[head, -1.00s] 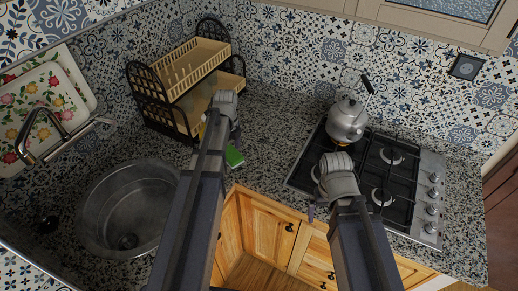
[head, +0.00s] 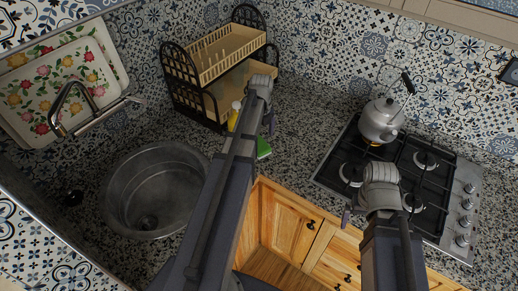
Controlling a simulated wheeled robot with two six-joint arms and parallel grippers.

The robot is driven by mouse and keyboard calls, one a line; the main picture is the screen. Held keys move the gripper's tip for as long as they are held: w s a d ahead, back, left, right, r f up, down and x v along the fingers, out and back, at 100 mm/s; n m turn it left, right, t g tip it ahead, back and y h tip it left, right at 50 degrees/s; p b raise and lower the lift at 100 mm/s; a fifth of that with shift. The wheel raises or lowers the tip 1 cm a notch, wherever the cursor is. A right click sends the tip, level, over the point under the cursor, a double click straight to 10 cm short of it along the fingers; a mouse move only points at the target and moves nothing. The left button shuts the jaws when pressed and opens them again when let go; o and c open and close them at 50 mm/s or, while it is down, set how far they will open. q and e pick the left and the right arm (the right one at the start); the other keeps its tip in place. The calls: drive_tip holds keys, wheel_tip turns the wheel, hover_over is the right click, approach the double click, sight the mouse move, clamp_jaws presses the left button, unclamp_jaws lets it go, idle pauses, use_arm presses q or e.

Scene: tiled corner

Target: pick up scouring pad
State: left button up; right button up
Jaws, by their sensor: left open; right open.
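A green scouring pad (head: 263,147) lies on the speckled countertop, between the sink and the cabinet corner. It is partly hidden behind my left arm. My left gripper (head: 268,122) is above and just beyond the pad, apart from it as far as I can see; its fingers are mostly hidden behind the wrist. My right gripper (head: 347,217) is near the front edge of the counter by the stove, with its fingers only partly visible and nothing seen in them.
A round metal sink (head: 150,190) with a faucet (head: 72,105) is at left. A dish rack (head: 215,65) stands behind the pad, with a yellow item (head: 234,115) beside it. A kettle (head: 381,120) sits on the gas stove (head: 440,185) at right. The counter between rack and stove is clear.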

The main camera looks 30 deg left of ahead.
sight(261, 147)
use_arm(q)
drive_tip(key=shift+s+d+f+b, duration=0.15)
drive_tip(key=shift+f+b, duration=2.45)
drive_tip(key=shift+b, duration=0.05)
drive_tip(key=shift+r, duration=0.1)
drive_tip(key=c, duration=1.2)
drive_tip(key=shift+r, duration=0.1)
drive_tip(key=shift+c, duration=0.2)
drive_tip(key=shift+r+p, duration=0.6)
drive_tip(key=shift+p, duration=0.2)
wheel_tip(261, 147, up, 3)
drive_tip(key=p, duration=0.3)
drive_tip(key=s, duration=0.1)
drive_tip(key=s+f+b, duration=0.1)
drive_tip(key=shift+s, duration=0.3)
drive_tip(key=s, duration=0.5)
drive_tip(key=s+a, duration=0.1)
drive_tip(key=s, duration=0.9)
drive_tip(key=shift+s+a, duration=0.2)
